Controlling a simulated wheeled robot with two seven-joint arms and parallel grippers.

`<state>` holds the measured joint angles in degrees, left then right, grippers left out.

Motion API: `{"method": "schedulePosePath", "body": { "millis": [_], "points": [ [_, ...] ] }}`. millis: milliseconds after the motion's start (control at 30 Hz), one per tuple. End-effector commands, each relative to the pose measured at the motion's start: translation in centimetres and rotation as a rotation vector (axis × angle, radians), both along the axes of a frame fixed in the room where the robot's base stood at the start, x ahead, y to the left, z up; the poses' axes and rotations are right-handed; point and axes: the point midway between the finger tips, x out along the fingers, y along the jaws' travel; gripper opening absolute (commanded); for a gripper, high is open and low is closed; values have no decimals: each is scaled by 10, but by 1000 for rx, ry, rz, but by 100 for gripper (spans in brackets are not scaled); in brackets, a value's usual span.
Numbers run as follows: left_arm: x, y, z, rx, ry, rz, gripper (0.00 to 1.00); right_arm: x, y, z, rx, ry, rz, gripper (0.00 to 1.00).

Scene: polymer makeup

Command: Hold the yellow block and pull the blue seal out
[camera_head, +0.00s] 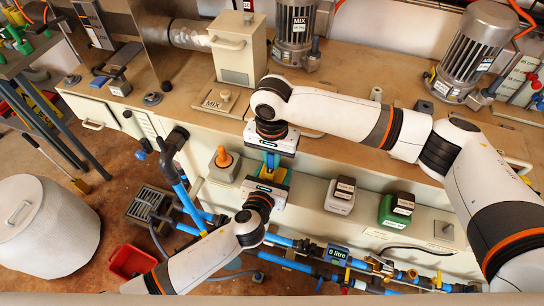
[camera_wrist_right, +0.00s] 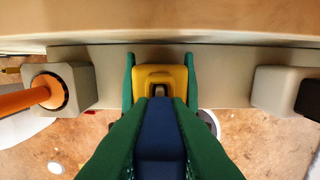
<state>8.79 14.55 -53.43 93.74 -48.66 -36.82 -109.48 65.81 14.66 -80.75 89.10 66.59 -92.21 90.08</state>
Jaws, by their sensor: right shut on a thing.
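The yellow block (camera_head: 273,177) is between my two grippers at the middle of the head view. It shows a dark opening in the right wrist view (camera_wrist_right: 160,74). The blue seal (camera_wrist_right: 160,135) lies between the green fingers of my right gripper (camera_wrist_right: 162,104), in line with the block; the seal also shows in the head view (camera_head: 270,160). My right gripper is shut on the seal from above. My left gripper (camera_head: 268,182) comes from below, with its fingers along both sides of the block. I cannot tell how deep the seal sits in the block.
An orange-topped plug (camera_head: 223,158) stands on the shelf left of the grippers. Blue pipes (camera_head: 282,262) run below. The counter (camera_head: 340,75) with motors (camera_head: 296,30) lies behind.

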Motion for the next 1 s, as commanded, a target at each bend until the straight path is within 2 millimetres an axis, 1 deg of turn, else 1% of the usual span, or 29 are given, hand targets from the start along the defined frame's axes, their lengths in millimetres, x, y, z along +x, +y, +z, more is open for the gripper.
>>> {"method": "schedulePosePath", "body": {
  "millis": [600, 1000],
  "points": [
    [0, 0, -1, 1, 1, 1, 34, 0, 0, 11, 1, 0, 0, 0],
    [0, 0, -1, 1, 1, 1, 34, 0, 0, 14, 1, 0, 0, 0]
  ]
}}
